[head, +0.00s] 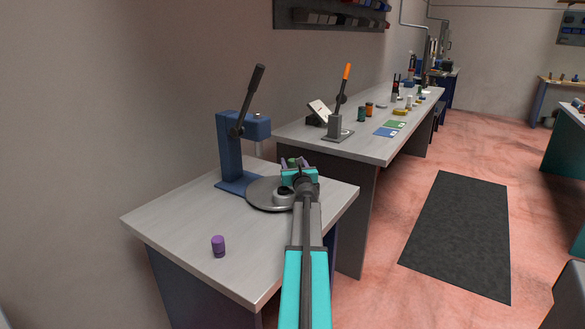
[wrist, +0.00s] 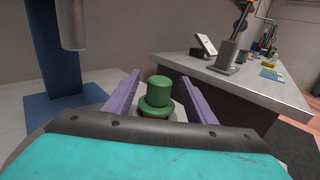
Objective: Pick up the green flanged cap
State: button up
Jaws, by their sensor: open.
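The green flanged cap (wrist: 158,92) stands upright in the wrist view, a narrower cylinder on a wider flange. My gripper (wrist: 160,98) is open, with one purple finger on each side of the cap and a visible gap on both sides. Below the flange a brownish part shows, and the rest is hidden by my gripper body. In the head view my gripper (head: 296,162) is over the far right part of the near table, and a bit of the green cap (head: 292,162) shows between the fingers.
A blue lever press (head: 232,150) stands left of my gripper, beside a dark round plate (head: 262,194). A purple cylinder (head: 218,246) stands on the near table (head: 180,225). A second bench (head: 375,148) with several small items lies behind.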

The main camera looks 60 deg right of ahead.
aim_at(292, 160)
jog(key=shift+w+d, duration=0.5)
jog(key=shift+d, duration=0.05)
jog(key=c, duration=1.2)
jog(key=shift+r+p, duration=0.95)
jog(key=shift+r, duration=0.75)
jog(key=shift+s+a+r, duration=0.1)
jog(key=shift+r, duration=0.1)
jog(key=w+v, duration=0.1)
jog(key=v, duration=0.4)
jog(key=a+v, duration=0.1)
jog(key=v, duration=0.4)
jog(key=w+a+r+p+v, duration=0.1)
jog(key=v, duration=0.4)
jog(key=shift+w+a+r, duration=0.1)
jog(key=shift+w+a, duration=0.1)
jog(key=shift+a, duration=0.15)
